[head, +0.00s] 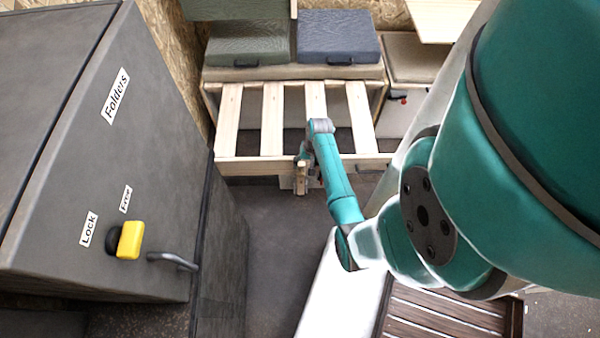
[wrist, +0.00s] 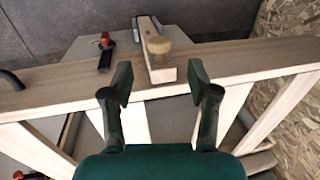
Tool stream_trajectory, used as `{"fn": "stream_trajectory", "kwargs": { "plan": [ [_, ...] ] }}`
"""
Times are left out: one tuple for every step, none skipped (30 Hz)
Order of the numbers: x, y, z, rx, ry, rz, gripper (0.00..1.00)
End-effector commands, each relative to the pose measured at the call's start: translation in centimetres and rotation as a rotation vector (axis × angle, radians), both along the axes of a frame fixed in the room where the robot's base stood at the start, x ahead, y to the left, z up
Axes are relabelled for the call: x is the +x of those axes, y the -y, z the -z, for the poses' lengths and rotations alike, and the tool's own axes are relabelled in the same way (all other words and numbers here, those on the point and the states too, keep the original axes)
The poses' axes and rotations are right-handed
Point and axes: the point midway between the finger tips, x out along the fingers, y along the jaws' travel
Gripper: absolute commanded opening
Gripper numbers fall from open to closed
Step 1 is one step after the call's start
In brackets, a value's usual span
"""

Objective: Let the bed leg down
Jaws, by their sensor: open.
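The bed frame (head: 229,120) of pale wooden slats and a front rail shows ahead in the head view. In the wrist view the rail (wrist: 70,88) crosses the picture. The bed leg (wrist: 162,75) is a narrow wooden bar at the rail with a round wooden knob (wrist: 159,45). Part of it shows below the rail in the head view (head: 301,181); whether its far end meets the floor is unclear. My gripper (wrist: 160,84) is open, its fingers either side of the leg's near end with gaps visible. It also shows at the rail in the head view (head: 303,160).
A black catch with a red tip (wrist: 105,52) and a black handle (wrist: 10,80) lie beside the leg. A grey cabinet (head: 60,150) with a yellow knob (head: 130,239) stands at left. Cushions (head: 338,36) sit behind the slats. Dark floor (head: 275,250) lies clear between.

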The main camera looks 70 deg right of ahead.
Motion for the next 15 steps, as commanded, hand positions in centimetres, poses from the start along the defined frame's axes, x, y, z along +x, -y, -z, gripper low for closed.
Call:
{"fn": "stream_trajectory", "kwargs": {
  "plan": [
    [0.2,-0.2,1.0,0.003,-0.001,-0.001,0.60],
    [0.2,-0.2,1.6,0.003,-0.002,-0.001,0.60],
    [0.4,-0.2,2.3,0.003,-0.001,-0.001,0.60],
    [0.5,-0.3,2.7,0.003,-0.001,-0.001,0.60],
    [0.6,-0.3,3.2,0.002,-0.001,-0.001,0.60],
    [0.7,-0.3,3.8,0.003,-0.001,-0.002,0.60],
    [0.8,-0.4,4.2,0.001,0.000,-0.001,0.60],
    [0.9,-0.4,4.6,0.002,-0.001,-0.001,0.60],
    [1.0,-0.4,5.0,0.001,0.000,-0.001,0.60],
    [1.0,-0.5,5.3,0.001,0.000,-0.001,0.60],
    [1.1,-0.5,5.6,0.001,0.000,-0.001,0.60],
    [1.1,-0.5,5.8,0.001,0.000,-0.001,0.60],
    [1.1,-0.5,6.0,0.001,0.000,-0.001,0.60],
    [1.2,-0.5,6.2,0.000,0.000,-0.001,0.60],
    [1.2,-0.5,6.3,-0.001,0.000,-0.001,0.60]
  ]
}}
